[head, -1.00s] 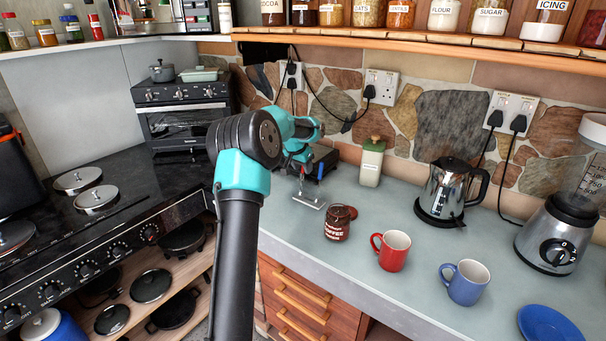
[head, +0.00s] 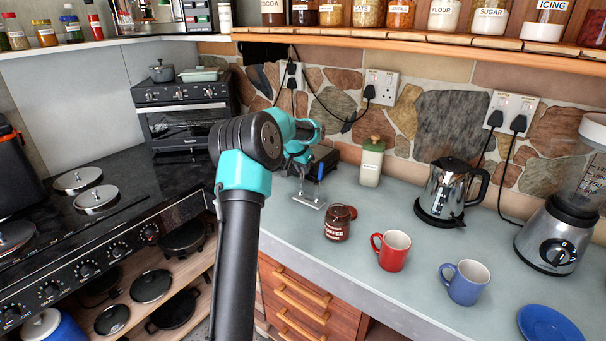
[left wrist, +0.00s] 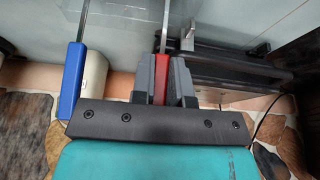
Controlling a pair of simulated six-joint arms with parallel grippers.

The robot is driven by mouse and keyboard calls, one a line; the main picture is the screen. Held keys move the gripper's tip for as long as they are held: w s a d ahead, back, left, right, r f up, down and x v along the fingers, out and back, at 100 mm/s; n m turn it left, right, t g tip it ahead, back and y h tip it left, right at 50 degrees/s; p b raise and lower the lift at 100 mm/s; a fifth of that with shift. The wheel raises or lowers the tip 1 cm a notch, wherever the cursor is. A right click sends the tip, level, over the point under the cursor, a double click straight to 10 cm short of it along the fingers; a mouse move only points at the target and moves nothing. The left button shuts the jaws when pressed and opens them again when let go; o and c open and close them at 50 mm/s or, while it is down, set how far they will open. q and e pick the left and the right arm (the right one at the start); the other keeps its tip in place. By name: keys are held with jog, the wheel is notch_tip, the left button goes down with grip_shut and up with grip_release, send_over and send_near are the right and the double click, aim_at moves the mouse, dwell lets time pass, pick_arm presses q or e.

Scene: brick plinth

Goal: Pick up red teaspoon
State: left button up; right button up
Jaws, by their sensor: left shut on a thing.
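The red teaspoon (left wrist: 161,72) has a red handle with a metal shaft. In the left wrist view its handle is between the two dark fingers of my left gripper (left wrist: 162,84), which is shut on it. In the head view my left gripper (head: 301,160) is at the back of the grey counter, and I cannot make out the red handle there. A blue-handled utensil (left wrist: 72,80) is just left of the gripper in the wrist view; its blue handle also shows in the head view (head: 320,170). My right gripper is not in view.
A cream canister (head: 371,163) stands right of the gripper, with a dark appliance (left wrist: 225,70) close on its other side. A coffee jar (head: 338,228), red mug (head: 393,256), blue mug (head: 464,283) and kettle (head: 452,190) stand on the counter. A shelf of jars overhangs behind.

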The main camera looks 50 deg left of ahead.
pick_arm(q)
jog(key=shift+r, duration=0.1)
grip_shut()
notch_tip(320, 180, up, 10)
jog(key=shift+f, duration=0.1)
dwell(1.3)
